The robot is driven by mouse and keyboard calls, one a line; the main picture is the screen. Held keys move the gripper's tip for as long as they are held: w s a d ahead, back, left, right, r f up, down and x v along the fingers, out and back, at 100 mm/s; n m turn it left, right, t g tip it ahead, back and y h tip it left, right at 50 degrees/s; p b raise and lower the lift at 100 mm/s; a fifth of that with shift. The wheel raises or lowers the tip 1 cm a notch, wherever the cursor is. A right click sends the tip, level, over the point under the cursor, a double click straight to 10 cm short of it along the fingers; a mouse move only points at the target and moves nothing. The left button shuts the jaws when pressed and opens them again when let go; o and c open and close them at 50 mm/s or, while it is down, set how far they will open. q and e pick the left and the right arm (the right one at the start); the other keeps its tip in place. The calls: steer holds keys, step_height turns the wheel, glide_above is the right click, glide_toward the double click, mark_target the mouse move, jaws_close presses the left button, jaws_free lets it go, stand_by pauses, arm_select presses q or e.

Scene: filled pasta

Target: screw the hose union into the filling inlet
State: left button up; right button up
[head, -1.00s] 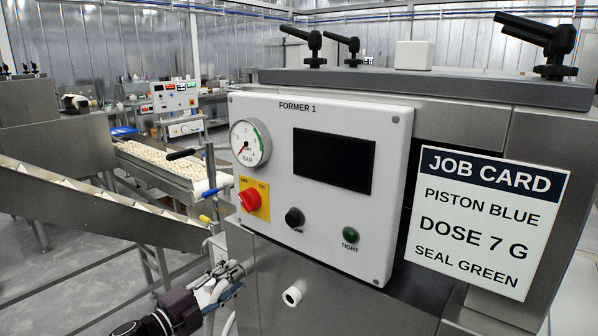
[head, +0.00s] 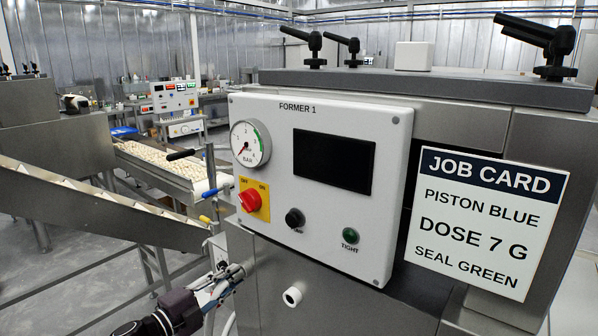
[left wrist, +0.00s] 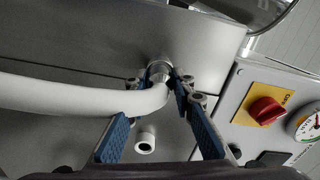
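The hose union (left wrist: 160,69) is a pale metal ring at the end of a white hose (left wrist: 70,96) in the left wrist view. It sits against the grey machine wall, where the filling inlet would be hidden behind it. My left gripper (left wrist: 158,84) has its blue-padded fingers on either side of the union. The right-hand finger looks very close to it; whether they press on it is unclear. In the head view the left gripper (head: 226,281) is small and low beside the machine, with the union hidden. My right gripper is not in view.
A white stub pipe (head: 292,296) sticks out of the machine front close by and shows between the fingers in the wrist view (left wrist: 145,143). The control panel (head: 330,130) has a gauge, red switch and TIGHT lamp (head: 350,236), which looks unlit. A sloping conveyor (head: 100,205) stands left.

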arm_select(q)
jaws_close()
steer(key=m+b, duration=0.4)
steer(key=m, duration=0.1)
steer(key=shift+f, duration=0.4)
steer(key=o, duration=0.6)
jaws_free()
steer(key=shift+r+p, duration=0.45)
steer(key=o, duration=0.4)
steer(key=shift+c, duration=0.2)
steer(key=shift+o, duration=0.3)
steer(key=shift+o, duration=0.8)
